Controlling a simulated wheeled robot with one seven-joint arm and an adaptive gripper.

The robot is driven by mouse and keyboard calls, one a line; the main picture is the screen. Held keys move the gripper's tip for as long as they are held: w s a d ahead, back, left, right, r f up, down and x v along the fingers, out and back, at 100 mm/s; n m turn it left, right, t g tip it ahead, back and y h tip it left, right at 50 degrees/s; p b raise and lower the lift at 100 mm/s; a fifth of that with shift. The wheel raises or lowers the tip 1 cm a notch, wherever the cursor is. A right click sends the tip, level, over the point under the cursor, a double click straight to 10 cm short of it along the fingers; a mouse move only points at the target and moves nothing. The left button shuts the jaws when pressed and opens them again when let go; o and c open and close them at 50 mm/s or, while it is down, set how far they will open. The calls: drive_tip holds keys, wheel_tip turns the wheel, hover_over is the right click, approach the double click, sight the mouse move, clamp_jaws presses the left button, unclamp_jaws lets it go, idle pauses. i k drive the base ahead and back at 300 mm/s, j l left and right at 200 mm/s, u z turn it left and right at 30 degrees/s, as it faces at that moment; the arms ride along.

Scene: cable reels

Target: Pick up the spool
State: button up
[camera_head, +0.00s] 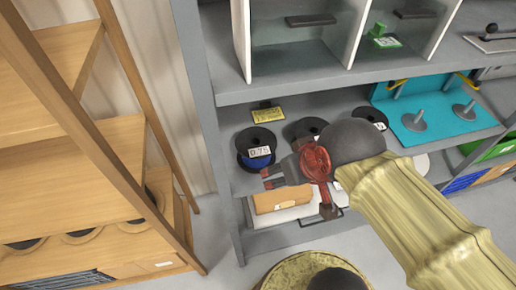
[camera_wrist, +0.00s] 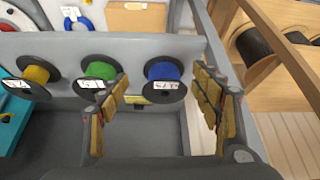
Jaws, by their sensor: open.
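A spool with black flanges, blue winding and a white label (camera_head: 256,149) stands on the grey shelf, left of the other spools. In the wrist view the blue spool (camera_wrist: 164,72) appears between my open fingers, beyond their tips. A green spool (camera_wrist: 99,72) shows partly behind the left finger, and a yellow spool (camera_wrist: 38,75) is farther left. My gripper (camera_head: 270,178) is in front of the shelf, just below the blue spool in the head view. It is open and empty; the wrist view also shows its fingers (camera_wrist: 162,88). I cannot tell the exact gap to the spool.
A yellow tag (camera_head: 268,114) lies behind the blue spool. A turquoise board with pegs (camera_head: 440,108) is to the right. A grey upright (camera_head: 205,120) bounds the shelf's left end, beside a wooden rack (camera_head: 125,150). A cardboard box (camera_head: 280,197) sits on the level below.

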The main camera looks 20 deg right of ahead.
sight(256, 146)
drive_tip(key=z, duration=1.7)
drive_tip(key=k+j+z, duration=0.85)
drive_tip(key=k, duration=0.3)
drive_tip(key=k+j, duration=0.1)
drive_tip(key=j, duration=0.5)
